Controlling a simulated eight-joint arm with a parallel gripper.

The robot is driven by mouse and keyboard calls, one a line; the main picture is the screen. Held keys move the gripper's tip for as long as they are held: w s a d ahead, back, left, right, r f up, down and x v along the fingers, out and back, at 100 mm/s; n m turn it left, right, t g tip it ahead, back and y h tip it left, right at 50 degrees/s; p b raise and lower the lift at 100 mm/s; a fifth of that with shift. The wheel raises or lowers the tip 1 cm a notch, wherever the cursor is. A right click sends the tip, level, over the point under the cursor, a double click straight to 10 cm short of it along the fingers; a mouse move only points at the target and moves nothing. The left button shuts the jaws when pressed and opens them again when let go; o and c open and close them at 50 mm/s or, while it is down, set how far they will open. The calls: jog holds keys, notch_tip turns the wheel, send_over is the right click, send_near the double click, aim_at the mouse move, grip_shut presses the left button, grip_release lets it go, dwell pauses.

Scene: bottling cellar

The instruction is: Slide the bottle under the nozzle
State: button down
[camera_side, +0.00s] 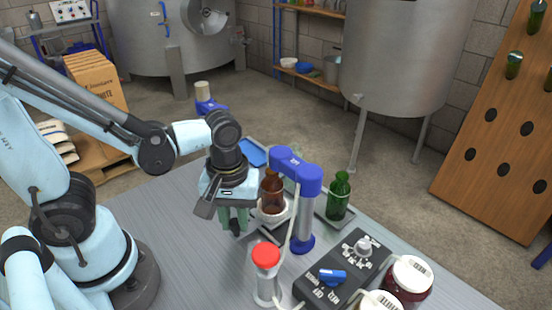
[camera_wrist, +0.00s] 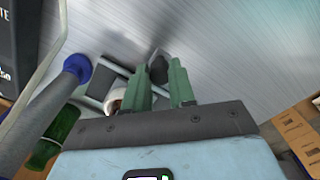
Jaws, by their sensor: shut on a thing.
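The brown bottle (camera_side: 271,197) stands upright in a white round holder (camera_side: 279,217) to the right of my gripper in the side view. The blue filler head (camera_side: 298,172) is on a grey post just right of the bottle and partly overlaps it; its nozzle tip is not clear, so I cannot tell the alignment. My gripper (camera_side: 235,225), with green fingers, points down near the table. In the wrist view its fingers (camera_wrist: 160,90) are shut on a dark knob (camera_wrist: 158,68), beside a grey slide frame (camera_wrist: 97,80). The holder (camera_wrist: 114,99) is partly hidden behind a finger.
A green bottle (camera_side: 338,199) stands on a tray at the right. A red-capped clear container (camera_side: 265,275), a control box (camera_side: 330,258) with a blue knob and white-lidded jars (camera_side: 411,278) occupy the front. The table's left part (camera_side: 185,255) is clear.

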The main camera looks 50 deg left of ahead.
jog(key=shift+d, duration=1.5)
jog(key=c, duration=0.9)
grip_release()
jog(key=shift+a+r, duration=0.1)
jog(key=shift+r, duration=0.05)
jog(key=shift+r, duration=5.9)
jog(key=w+a+m+t, duration=0.2)
jog(key=m, duration=0.1)
jog(key=w+a+f+m+t, duration=0.1)
jog(key=w+a+m+t, duration=0.1)
jog(key=a+m, duration=0.1)
jog(key=w+a+f+m+t, duration=0.1)
jog(key=w+a+m+t, duration=0.1)
jog(key=a+m+t, duration=0.1)
jog(key=shift+a+f, duration=0.15)
jog(key=shift+a, duration=0.05)
